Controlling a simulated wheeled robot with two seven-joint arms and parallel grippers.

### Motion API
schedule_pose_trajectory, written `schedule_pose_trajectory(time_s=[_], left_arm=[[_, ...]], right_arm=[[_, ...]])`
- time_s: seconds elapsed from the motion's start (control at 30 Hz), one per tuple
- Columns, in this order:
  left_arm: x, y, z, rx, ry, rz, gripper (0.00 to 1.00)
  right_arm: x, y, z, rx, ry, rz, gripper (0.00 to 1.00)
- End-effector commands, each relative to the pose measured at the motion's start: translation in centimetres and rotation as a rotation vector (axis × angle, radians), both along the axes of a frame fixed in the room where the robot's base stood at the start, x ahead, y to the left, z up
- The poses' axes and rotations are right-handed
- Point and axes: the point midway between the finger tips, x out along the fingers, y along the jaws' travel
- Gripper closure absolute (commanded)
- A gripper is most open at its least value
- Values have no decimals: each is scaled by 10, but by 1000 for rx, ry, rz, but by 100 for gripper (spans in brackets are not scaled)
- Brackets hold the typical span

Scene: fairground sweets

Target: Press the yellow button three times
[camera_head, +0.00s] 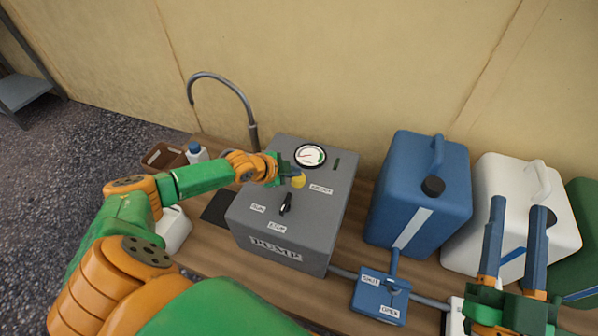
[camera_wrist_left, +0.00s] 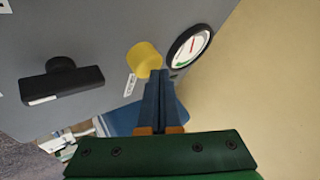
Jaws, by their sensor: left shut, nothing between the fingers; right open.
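The yellow button (camera_head: 298,181) sits on the top face of a grey pump box (camera_head: 330,215), below a round gauge. It also shows in the left wrist view (camera_wrist_left: 145,59) as a yellow cylinder. My left gripper (camera_head: 290,177) is shut and empty, with its fingertips close beside the button. In the left wrist view the shut fingers (camera_wrist_left: 160,78) point at the button's lower right edge; I cannot tell whether they touch it. My right gripper (camera_head: 514,215) is open and empty at the lower right, in front of the white canister.
The gauge (camera_head: 310,156) and a black switch (camera_head: 286,205) are on the box near the button. A blue canister (camera_head: 415,190), a white canister (camera_head: 505,230) and a blue valve box (camera_head: 375,300) stand to the right. A curved pipe (camera_head: 235,88) rises behind.

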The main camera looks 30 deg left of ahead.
Motion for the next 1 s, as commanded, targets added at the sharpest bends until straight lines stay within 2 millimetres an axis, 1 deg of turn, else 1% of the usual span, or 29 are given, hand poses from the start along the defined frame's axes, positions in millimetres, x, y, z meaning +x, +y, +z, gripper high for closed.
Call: schedule_pose_trajectory(time_s=[0.03, 0.1, 0.37, 0.47, 0.9, 1.0], left_arm=[[0, 0, 7, 0, 0, 0, 100], [0, 0, 10, 0, -1, 0, 100], [1, 0, 9, -1, -3, 0, 100], [1, 0, 11, 0, -4, 1, 100], [1, 0, 56, -1, -4, 0, 100], [1, 0, 62, -1, -4, 0, 100]], right_arm=[[0, 0, 7, 0, 0, 0, 55], [0, 0, 10, 0, 0, 0, 55], [0, 0, 8, 0, 0, 0, 55], [0, 0, 11, 0, 0, 0, 55], [0, 0, 55, 0, 0, 0, 55], [0, 0, 61, 0, 0, 0, 55]])
